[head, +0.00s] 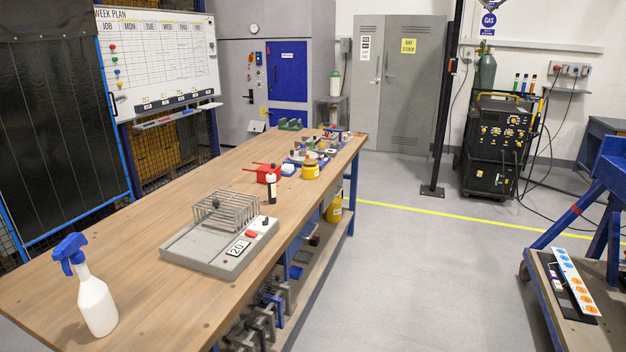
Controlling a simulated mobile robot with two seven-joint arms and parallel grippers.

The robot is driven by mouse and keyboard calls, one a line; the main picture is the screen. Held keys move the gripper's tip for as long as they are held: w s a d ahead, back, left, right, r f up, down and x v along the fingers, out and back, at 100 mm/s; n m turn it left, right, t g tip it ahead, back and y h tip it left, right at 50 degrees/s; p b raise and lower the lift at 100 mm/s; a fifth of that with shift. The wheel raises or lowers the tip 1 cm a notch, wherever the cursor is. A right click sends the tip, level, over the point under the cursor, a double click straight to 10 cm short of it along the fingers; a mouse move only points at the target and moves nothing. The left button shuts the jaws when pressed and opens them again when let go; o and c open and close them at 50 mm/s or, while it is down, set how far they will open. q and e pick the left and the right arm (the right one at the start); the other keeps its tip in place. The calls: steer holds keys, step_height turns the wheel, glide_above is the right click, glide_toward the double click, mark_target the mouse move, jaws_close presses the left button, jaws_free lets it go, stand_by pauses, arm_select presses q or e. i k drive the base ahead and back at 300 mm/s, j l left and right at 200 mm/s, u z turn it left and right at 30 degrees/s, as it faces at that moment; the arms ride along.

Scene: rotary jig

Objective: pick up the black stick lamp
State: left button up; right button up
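No gripper and no part of my arms shows in the head view. I cannot pick out the black stick lamp with certainty. A slim upright black item with a white band (271,184) stands on the wooden workbench (150,245), right of the wire cage, but it is too small to tell whether it is a lamp or a bottle.
The bench also holds a spray bottle (96,300), a grey jig with a wire cage (218,250), a red box (267,173) and a yellow pot (310,172). Its left front is mostly bare. Open grey floor (420,265) lies between bench and cart. A welding machine (497,135) stands behind.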

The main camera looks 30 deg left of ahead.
mark_target(271, 180)
steer(key=i+u, duration=0.1)
steer(key=i, duration=0.55)
steer(key=i+l+u, duration=0.15)
steer(key=i, duration=0.55)
steer(key=i+l+u, duration=0.1)
steer(key=i+u, duration=0.15)
steer(key=u, duration=0.2)
steer(key=i+l+u, duration=0.15)
steer(key=u, duration=0.3)
steer(key=i+l+u, duration=0.2)
steer(key=u, duration=0.25)
steer(key=i+l+u, duration=0.2)
steer(key=l+u, duration=0.25)
steer(key=i+l+u, duration=0.1)
steer(key=u, duration=0.3)
steer(key=l, duration=0.1)
